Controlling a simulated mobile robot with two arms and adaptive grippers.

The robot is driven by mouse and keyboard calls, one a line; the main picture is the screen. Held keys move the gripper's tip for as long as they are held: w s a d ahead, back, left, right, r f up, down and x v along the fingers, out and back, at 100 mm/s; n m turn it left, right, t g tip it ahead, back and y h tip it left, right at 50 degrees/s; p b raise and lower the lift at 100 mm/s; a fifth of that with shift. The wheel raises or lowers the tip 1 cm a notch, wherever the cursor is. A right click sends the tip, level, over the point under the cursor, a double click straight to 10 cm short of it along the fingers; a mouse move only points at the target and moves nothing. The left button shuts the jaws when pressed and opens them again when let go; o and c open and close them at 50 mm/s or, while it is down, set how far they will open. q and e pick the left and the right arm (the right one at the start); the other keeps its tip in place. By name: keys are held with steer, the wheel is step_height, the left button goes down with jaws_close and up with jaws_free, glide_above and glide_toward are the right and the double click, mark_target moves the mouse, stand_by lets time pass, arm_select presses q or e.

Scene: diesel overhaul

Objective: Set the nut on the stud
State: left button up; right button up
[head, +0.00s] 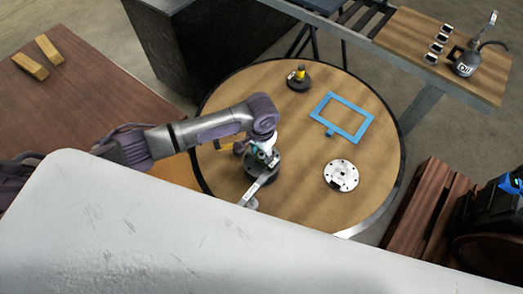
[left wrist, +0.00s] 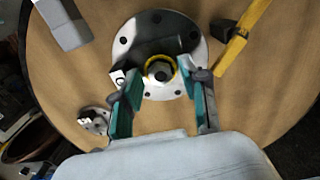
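A pale round flange (left wrist: 130,48) with dark holes lies under my left gripper in the left wrist view. In the head view its dark round base (head: 262,166) is partly hidden by the gripper. A dark hex nut with a yellow ring (left wrist: 160,69) shows over the flange's middle. My left gripper also shows in the head view (head: 264,155). My right gripper is out of view.
A grey bar (left wrist: 64,24) and a yellow bar (left wrist: 238,42) lie close by the flange. The round table (head: 290,205) also holds a blue frame (head: 342,117), a holed metal disc (head: 341,176) and a dark base with a yellow top (head: 299,78). An oil can (head: 466,62) stands on the side bench.

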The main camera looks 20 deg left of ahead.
arm_select(q)
steer(key=shift+o, duration=0.4)
steer(key=shift+r, duration=0.1)
step_height(320, 180, up, 12)
stand_by(0.3)
steer(key=shift+a, duration=0.15)
stand_by(0.4)
